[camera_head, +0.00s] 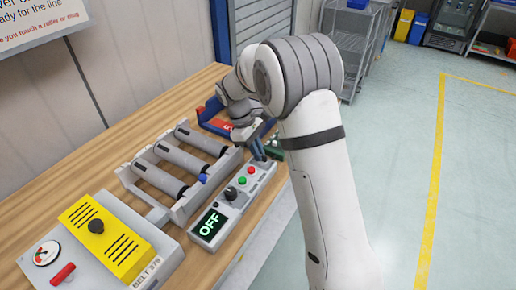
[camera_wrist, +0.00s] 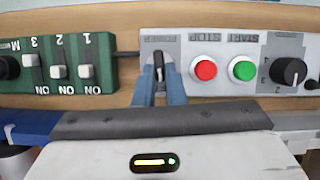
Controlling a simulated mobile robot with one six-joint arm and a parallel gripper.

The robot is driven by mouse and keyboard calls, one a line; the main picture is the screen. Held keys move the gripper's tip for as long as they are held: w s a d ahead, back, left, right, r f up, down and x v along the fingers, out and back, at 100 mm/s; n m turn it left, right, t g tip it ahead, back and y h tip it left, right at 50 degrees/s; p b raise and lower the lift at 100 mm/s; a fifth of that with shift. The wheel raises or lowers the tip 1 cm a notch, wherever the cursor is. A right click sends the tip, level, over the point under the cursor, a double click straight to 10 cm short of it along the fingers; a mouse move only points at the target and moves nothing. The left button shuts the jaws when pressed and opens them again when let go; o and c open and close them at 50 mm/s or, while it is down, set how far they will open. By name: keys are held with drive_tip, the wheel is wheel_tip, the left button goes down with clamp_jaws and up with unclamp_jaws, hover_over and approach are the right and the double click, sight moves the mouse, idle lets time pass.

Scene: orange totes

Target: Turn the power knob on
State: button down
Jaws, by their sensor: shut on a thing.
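The power knob (camera_wrist: 158,66) is a small dark knob with a light edge on a grey panel, at the end of a row of controls, under a small upside-down label. In the wrist view my gripper (camera_wrist: 161,80) has its two blue fingers on either side of this knob, shut on it. The control box (camera_head: 217,224) lies on the wooden bench in the head view, and its display (camera_head: 209,224) reads OFF. My gripper (camera_head: 259,150) reaches down at the box's far end there, and the arm and fingers largely hide the knob.
A red button (camera_wrist: 204,70), a green button (camera_wrist: 242,68) and a black dial (camera_wrist: 289,71) sit beside the knob. A green switch box (camera_wrist: 60,68) stands close on the other side. Rollers (camera_head: 178,158) and a yellow-topped unit (camera_head: 106,240) occupy the bench.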

drive_tip(key=m, duration=0.2)
drive_tip(key=m+g+y+p, duration=0.1)
drive_tip(key=m, duration=0.1)
drive_tip(key=shift+w+d+m, duration=0.15)
drive_tip(key=shift+d+m, duration=0.05)
drive_tip(key=shift+m, duration=0.2)
drive_tip(key=shift+w+d+f+m+g+y+p, duration=0.1)
drive_tip(key=shift+m+g+y, duration=0.2)
drive_tip(key=shift+m, duration=0.55)
drive_tip(key=shift+s+d+r+m+g+y+p, duration=0.15)
drive_tip(key=shift+m+y, duration=0.3)
drive_tip(key=shift+m, duration=0.35)
drive_tip(key=shift+w+d+f+m+g+y+p, duration=0.15)
drive_tip(key=shift+m+g+y, duration=0.15)
drive_tip(key=shift+m, duration=0.55)
drive_tip(key=shift+a, duration=0.1)
drive_tip(key=c, duration=1.5)
unclamp_jaws()
drive_tip(key=v, duration=0.8)
drive_tip(key=shift+b, duration=0.35)
